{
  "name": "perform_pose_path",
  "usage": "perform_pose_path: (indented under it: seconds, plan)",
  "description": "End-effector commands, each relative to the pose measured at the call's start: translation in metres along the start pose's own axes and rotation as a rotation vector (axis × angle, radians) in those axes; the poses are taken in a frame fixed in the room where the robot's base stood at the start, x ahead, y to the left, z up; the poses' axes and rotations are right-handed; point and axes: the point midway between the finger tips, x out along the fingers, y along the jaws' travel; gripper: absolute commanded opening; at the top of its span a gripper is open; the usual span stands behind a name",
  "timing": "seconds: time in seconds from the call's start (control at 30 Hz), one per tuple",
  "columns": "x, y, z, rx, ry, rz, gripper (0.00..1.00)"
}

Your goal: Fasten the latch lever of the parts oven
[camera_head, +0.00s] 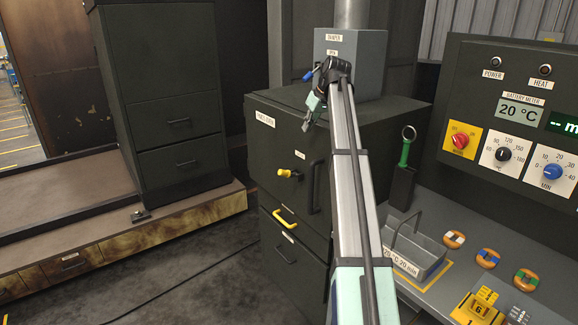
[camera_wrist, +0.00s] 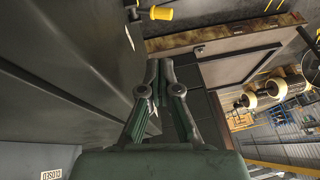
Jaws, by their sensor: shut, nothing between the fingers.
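The parts oven (camera_head: 290,140) is a dark green cabinet with its front door closed against the body, as far as I can see. Its latch lever (camera_head: 289,174) has a yellow grip and sticks out from the front at mid height. A yellow-gripped lever at the top edge of the wrist view (camera_wrist: 160,13) appears to be the same latch. My gripper (camera_head: 312,107) is above the oven's top front edge, above and to the right of the latch, apart from it. In the wrist view the fingers (camera_wrist: 160,66) are together and empty.
A blue-tipped damper lever (camera_head: 309,75) is close behind my gripper on the grey duct box (camera_head: 366,62). A metal tray (camera_head: 416,246) sits on the right bench.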

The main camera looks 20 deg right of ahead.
Motion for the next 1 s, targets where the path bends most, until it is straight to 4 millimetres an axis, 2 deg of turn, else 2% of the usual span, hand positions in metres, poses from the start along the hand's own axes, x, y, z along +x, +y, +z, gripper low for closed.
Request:
perform_pose_path:
  seconds: [0.3, 0.47, 0.67, 1.0]
  plan:
    - [0.001, 0.0, 0.0, 0.0, 0.0, 0.0, 0.0]
    - [0.009, -0.001, 0.0, 0.0, -0.001, -0.001, 0.0]
    - [0.037, -0.002, 0.0, 0.0, -0.003, -0.002, 0.0]
    - [0.104, -0.002, 0.0, 0.0, -0.004, -0.002, 0.0]
